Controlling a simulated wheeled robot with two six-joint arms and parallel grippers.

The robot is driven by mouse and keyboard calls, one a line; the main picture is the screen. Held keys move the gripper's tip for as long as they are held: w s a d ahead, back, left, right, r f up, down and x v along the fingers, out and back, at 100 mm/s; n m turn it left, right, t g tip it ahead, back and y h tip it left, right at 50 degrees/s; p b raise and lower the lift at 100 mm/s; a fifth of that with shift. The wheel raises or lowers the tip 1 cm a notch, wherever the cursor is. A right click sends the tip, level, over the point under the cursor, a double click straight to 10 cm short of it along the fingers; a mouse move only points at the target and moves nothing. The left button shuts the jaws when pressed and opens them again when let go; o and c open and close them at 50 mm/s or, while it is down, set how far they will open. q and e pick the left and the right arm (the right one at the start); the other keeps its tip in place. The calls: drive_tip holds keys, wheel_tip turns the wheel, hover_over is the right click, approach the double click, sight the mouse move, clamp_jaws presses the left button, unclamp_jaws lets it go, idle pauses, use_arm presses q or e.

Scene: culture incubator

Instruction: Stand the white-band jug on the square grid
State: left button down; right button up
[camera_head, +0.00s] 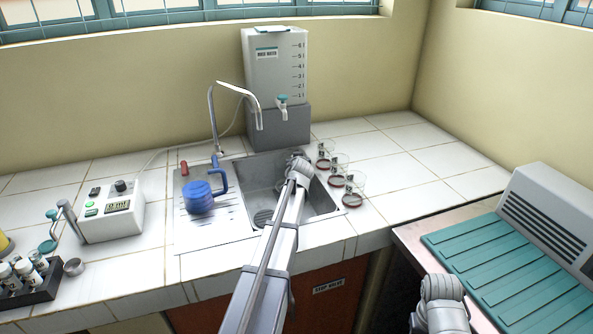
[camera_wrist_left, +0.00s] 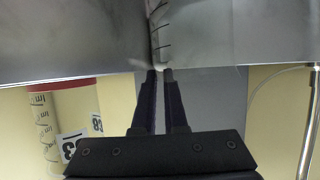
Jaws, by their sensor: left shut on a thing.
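My left gripper (camera_head: 299,160) is over the back right part of the sink, and the arm hides its fingers in the head view. In the left wrist view the fingers (camera_wrist_left: 160,75) are together. A pale, narrow thing with dark tick marks (camera_wrist_left: 160,35) shows just beyond their tips; I cannot tell whether it belongs to the white-band jug. A blue jug (camera_head: 198,198) stands on the sink's drainboard, with no white band that I can make out. I cannot make out a square grid. My right gripper (camera_head: 440,290) is at the lower right, its fingers not showing.
The steel sink (camera_head: 240,178) is partly behind my left arm. Clear vessels with red bases (camera_head: 351,197) stand along its right edge. A tap (camera_head: 212,115), a water tank (camera_head: 277,70) and a white device (camera_head: 108,212) stand nearby. Counter tiles (camera_head: 440,180) at the right are clear.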

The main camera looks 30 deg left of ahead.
use_arm(q)
wheel_tip(320, 180, down, 4)
drive_tip(key=b, duration=0.3)
drive_tip(key=shift+w+r, duration=0.15)
drive_tip(key=shift+r, duration=0.05)
drive_tip(key=shift+a, duration=0.15)
drive_tip(key=shift+r, duration=0.1)
drive_tip(key=c, duration=0.9)
unclamp_jaws()
drive_tip(key=p+v, duration=0.5)
drive_tip(key=v, duration=0.7)
